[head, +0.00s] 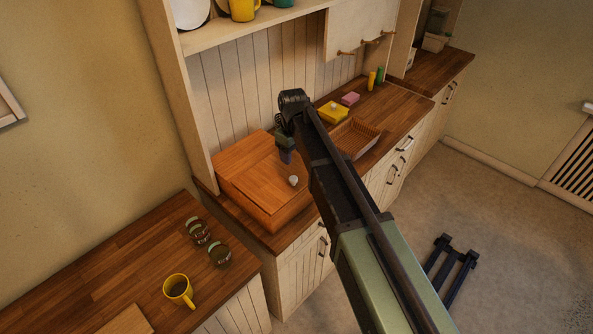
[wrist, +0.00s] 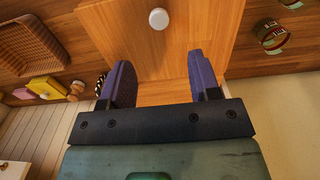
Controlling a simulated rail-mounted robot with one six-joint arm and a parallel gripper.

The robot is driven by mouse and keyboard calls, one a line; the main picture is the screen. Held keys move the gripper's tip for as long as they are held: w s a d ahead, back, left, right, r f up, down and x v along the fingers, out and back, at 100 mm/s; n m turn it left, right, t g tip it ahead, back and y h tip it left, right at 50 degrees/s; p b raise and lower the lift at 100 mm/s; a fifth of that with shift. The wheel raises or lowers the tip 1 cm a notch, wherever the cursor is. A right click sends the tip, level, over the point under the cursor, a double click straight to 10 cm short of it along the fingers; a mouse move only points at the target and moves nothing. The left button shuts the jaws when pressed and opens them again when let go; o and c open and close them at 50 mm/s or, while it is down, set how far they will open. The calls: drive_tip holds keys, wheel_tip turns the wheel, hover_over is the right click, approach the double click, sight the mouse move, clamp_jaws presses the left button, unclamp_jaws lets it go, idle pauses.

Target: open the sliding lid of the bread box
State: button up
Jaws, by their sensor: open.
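The bread box (head: 235,186) is a wooden box on the counter under the shelf, left of the middle in the head view. Its flat wooden lid (head: 262,177) carries a round white knob (head: 293,180) near the front edge. In the wrist view the knob (wrist: 158,19) is at the top, beyond my fingertips, with the lid (wrist: 205,30) around it. My gripper (head: 286,157) is over the back right part of the box; my arm hides part of it. In the wrist view my gripper (wrist: 158,65) is open, with nothing between its purple fingers.
A wicker basket (head: 356,139) stands right of the box, with a yellow block (head: 333,113) and a pink block (head: 350,98) behind it. Two jars (head: 219,255) and a yellow mug (head: 179,290) stand on the near left counter. The shelf's side post (head: 178,100) rises beside the box.

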sight(293, 178)
wheel_tip(293, 178, down, 11)
drive_tip(key=b, duration=1)
drive_tip(key=shift+w, duration=0.1)
drive_tip(key=shift+r, duration=0.1)
clamp_jaws()
